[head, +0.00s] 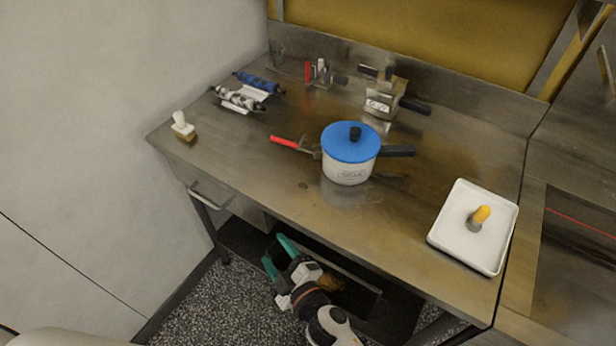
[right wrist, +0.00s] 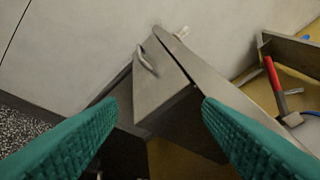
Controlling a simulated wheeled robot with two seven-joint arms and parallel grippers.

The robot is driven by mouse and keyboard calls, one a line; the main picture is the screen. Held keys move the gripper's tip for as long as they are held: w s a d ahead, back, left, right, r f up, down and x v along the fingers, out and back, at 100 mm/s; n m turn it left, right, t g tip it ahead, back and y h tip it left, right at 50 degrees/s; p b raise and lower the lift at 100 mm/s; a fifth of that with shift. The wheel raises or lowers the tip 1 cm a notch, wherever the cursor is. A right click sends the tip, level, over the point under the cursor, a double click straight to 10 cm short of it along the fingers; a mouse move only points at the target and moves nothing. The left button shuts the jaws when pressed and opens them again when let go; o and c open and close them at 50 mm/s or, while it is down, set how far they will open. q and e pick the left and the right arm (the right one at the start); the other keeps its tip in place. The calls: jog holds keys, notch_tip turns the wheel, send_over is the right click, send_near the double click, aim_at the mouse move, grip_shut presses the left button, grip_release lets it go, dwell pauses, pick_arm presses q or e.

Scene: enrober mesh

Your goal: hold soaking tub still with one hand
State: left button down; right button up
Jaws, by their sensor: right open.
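The soaking tub is probably the white pot (head: 347,172) with a blue lid (head: 350,142), a black knob and a dark side handle. It stands upright near the middle of the steel table, and the small print on its front is hard to read. My right gripper (head: 275,252) has teal fingers, open and empty. It is low in front of the table's front edge, below and left of the pot and apart from it. In the right wrist view the open fingers (right wrist: 160,108) have the drawer front beyond them. A blue edge at that view's right may be the lid. My left gripper is out of view.
A drawer handle (head: 210,195) juts from the table front. A red-handled tool (head: 285,143) lies left of the pot. A labelled metal box (head: 382,103), rollers (head: 240,98), a small brush (head: 182,126) and a white tray (head: 449,236) stand around. The tabletop before the pot is clear.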

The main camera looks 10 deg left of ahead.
notch_tip(320, 180, up, 10)
jog(key=w+a+r+n+t, duration=0.1)
jog(key=w+a+t, duration=0.1)
jog(key=w, duration=0.1)
jog(key=w+d+r+m+t+h, duration=0.1)
jog(key=w+d+h, duration=0.1)
jog(key=w+d+r+m+t+h, duration=0.1)
jog(key=w+d+h, duration=0.1)
jog(key=w+h, duration=0.1)
jog(key=w+d+r+m+t+h, duration=0.1)
jog(key=w+d+m+h, duration=0.1)
jog(key=w, duration=0.1)
jog(key=shift+w+d+r+h, duration=0.2)
jog(key=shift+d+h, duration=0.1)
jog(key=shift+d, duration=0.1)
jog(key=x, duration=1.1)
jog(key=shift+w, duration=0.4)
jog(key=shift+r, duration=0.1)
jog(key=shift+c, duration=0.6)
jog(key=c, duration=1.1)
jog(key=shift+c, duration=0.2)
